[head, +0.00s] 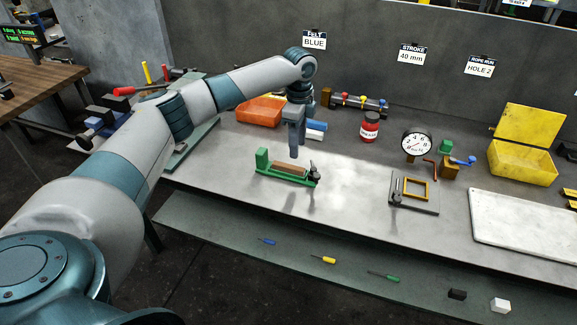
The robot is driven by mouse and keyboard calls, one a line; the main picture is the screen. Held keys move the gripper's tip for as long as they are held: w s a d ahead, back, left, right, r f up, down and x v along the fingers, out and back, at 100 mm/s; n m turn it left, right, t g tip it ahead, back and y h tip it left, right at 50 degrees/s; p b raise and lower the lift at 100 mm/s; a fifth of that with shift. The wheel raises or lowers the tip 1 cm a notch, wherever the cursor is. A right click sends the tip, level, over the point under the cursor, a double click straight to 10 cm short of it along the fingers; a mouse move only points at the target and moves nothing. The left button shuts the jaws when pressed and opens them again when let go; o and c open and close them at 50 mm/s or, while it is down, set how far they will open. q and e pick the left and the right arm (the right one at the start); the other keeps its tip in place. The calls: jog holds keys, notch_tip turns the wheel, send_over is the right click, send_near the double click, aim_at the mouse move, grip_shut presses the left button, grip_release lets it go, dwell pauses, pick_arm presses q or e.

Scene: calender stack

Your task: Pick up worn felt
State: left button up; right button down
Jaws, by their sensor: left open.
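A brown strip (291,168), which looks like the worn felt, lies in a small green holder (263,160) on the grey bench. The holder has a raised green block at its left end and a dark clamp-like part at its right end. My left gripper (295,152) is open and points down just above and behind the strip, apart from it as far as I can tell. The narrow gap between its fingers is hard to see. Blue and white pieces (315,130) lie behind the gripper and are partly hidden by it. My right gripper is not in view.
An orange bin (261,110), a red jar (370,126), a dial gauge (416,144) and a yellow box (523,160) stand along the back. A fixture with a yellow frame (414,190) sits to the right. The bench between holder and fixture is clear.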

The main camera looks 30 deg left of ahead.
aim_at(297, 168)
pick_arm(q)
jog(key=shift+f+p, duration=0.3)
jog(key=shift+f, duration=1.2)
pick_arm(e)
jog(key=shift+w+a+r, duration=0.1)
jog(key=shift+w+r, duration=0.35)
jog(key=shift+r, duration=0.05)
pick_arm(q)
jog(key=shift+s+f+p, duration=0.1)
jog(key=shift+f+p, duration=0.45)
notch_tip(297, 168, down, 3)
jog(key=shift+f+p, duration=0.1)
jog(key=shift+p, duration=0.6)
jog(key=shift+f, duration=0.45)
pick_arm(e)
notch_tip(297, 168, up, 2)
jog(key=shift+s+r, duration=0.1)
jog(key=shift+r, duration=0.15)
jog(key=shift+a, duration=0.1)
pick_arm(q)
grip_shut()
